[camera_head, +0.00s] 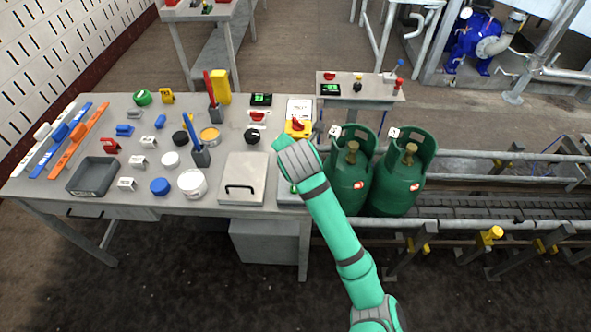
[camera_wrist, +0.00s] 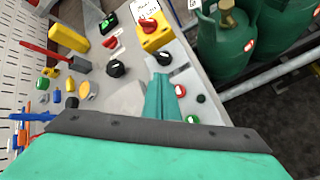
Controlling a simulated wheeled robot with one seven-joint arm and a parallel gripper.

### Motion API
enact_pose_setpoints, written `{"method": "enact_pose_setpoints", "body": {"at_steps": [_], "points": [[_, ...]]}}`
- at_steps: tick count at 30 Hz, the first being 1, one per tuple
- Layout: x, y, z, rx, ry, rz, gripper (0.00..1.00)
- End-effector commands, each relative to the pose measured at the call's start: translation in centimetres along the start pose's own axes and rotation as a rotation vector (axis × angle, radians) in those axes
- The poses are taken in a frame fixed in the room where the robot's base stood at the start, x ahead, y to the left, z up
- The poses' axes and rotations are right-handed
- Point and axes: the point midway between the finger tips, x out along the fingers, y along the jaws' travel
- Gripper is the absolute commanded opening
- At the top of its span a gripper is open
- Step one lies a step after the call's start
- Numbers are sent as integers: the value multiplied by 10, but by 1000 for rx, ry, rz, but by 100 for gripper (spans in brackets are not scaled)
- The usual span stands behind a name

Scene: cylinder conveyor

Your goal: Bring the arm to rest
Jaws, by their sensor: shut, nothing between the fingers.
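My teal arm (camera_head: 335,225) rises from the bottom of the head view and bends over the right end of the workbench (camera_head: 130,199). Its grey-banded wrist end stands beside two green gas cylinders (camera_head: 350,175) on the conveyor. In the wrist view, my gripper (camera_wrist: 163,82) shows as narrow teal fingers closed together over the bench's control panel, with nothing held. In the head view the fingers are hidden behind the wrist. Whether the fingers touch the panel cannot be told.
A yellow box with a red rotary switch (camera_head: 298,127) and a black knob (camera_head: 252,135) stand close to my wrist. A lidded steel box with a handle (camera_head: 243,178) is to the left. A conveyor with rails (camera_head: 500,228) runs right. Several small items cover the bench.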

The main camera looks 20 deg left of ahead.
Motion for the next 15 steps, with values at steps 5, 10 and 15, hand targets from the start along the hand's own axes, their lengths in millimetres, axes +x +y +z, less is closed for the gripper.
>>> {"method": "enact_pose_setpoints", "body": {"at_steps": [5, 10, 15], "points": [[0, 0, 0, -1, 0, 0, 0], [0, 0, 0, 0, 0, 0, 0], [1, 3, -4, 23, 4, 16, 0]]}}
